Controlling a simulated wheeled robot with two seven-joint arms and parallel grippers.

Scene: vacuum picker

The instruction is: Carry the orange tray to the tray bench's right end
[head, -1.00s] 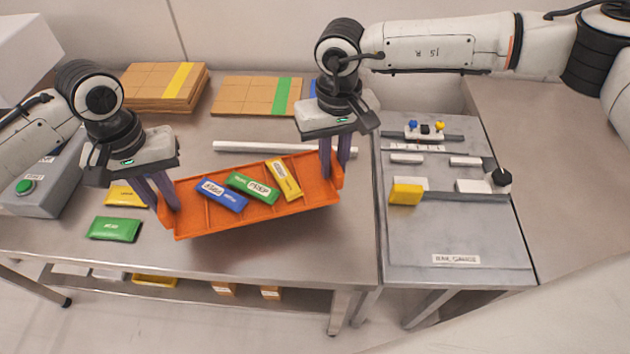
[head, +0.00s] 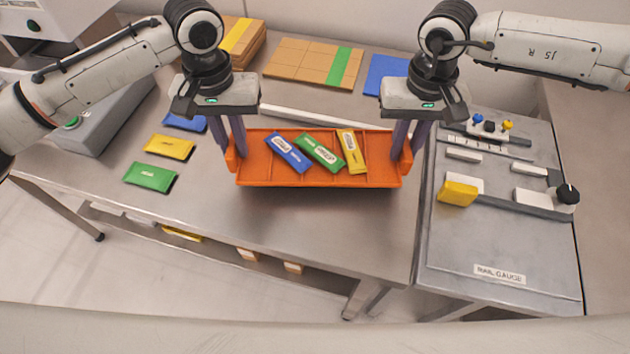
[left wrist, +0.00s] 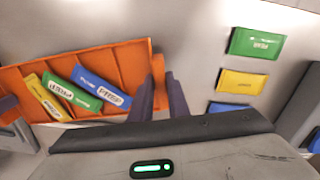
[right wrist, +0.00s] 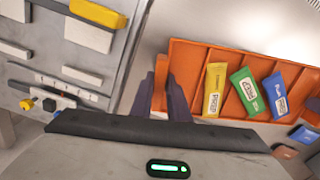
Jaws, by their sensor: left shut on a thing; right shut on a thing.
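The orange tray (head: 375,180) is held level between my two grippers over the bench (head: 290,220), with a shadow below its front edge. It carries a blue packet (head: 289,152), a green packet (head: 319,151) and a yellow packet (head: 352,151). My left gripper (head: 232,160) is shut on the tray's left end wall. My right gripper (head: 402,155) is shut on its right end wall. The left wrist view shows the tray (left wrist: 130,62) beside the left fingers. The right wrist view shows the tray (right wrist: 190,55) beside the right fingers. The fingertips are partly hidden.
Green (head: 150,177), yellow (head: 170,146) and blue packets lie left of the tray. A white rail (head: 290,115) and cardboard stacks (head: 315,62) lie behind. The rail gauge panel (head: 460,255) with a yellow block (head: 458,192) stands to the right. Bench surface in front is clear.

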